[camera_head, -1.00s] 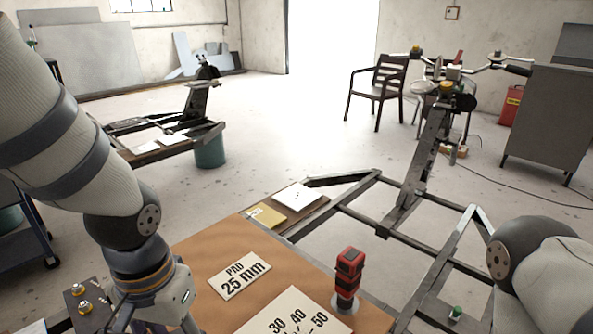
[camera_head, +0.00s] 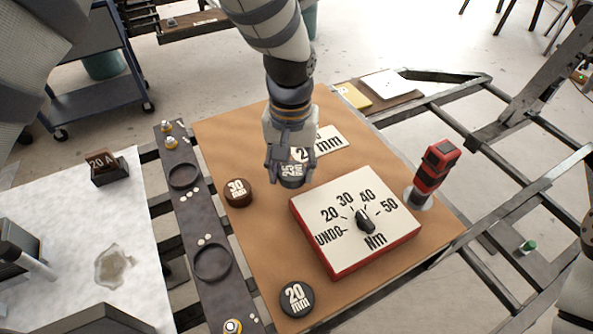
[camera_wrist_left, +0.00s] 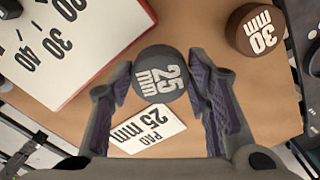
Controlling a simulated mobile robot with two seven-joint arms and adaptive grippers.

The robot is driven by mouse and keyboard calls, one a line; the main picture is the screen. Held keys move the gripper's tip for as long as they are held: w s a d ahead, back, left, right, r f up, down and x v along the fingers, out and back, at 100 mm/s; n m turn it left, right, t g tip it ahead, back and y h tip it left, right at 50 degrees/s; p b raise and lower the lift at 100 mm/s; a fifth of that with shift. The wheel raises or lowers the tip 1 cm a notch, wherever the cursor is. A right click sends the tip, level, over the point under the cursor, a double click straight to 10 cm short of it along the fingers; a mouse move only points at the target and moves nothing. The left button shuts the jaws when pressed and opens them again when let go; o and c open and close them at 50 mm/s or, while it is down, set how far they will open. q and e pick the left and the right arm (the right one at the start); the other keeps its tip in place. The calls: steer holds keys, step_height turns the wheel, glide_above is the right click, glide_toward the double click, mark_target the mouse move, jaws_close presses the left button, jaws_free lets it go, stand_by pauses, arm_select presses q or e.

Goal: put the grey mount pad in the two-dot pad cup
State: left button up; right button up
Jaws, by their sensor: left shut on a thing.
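My left gripper (camera_head: 290,168) is shut on the grey mount pad (camera_head: 292,181), a round disc marked 25 mm. The pad (camera_wrist_left: 160,74) shows between both fingers in the left wrist view, its label facing the camera. It is above the brown board, near the PAD 25 mm card. The dark bar (camera_head: 198,217) left of the board has two round ring-shaped cups, both empty. Small pale dots lie beside them. The nearer cup (camera_head: 212,263) seems to have two dots; the farther cup's (camera_head: 184,175) dots are too small to count. My right gripper is out of view.
On the board (camera_head: 250,255) are a brown 30 mm pad (camera_head: 238,192), a dark 20 mm pad (camera_head: 296,299) and a torque dial box (camera_head: 355,222). A red and black tool (camera_head: 435,170) stands at right.

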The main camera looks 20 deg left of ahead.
mark_target(291, 170)
arm_select(q)
steer(key=f, duration=0.4)
steer(key=shift+w+a, duration=0.15)
steer(key=shift+w, duration=0.1)
steer(key=shift+r, duration=0.2)
steer(key=shift+f, duration=0.15)
steer(key=o, duration=1)
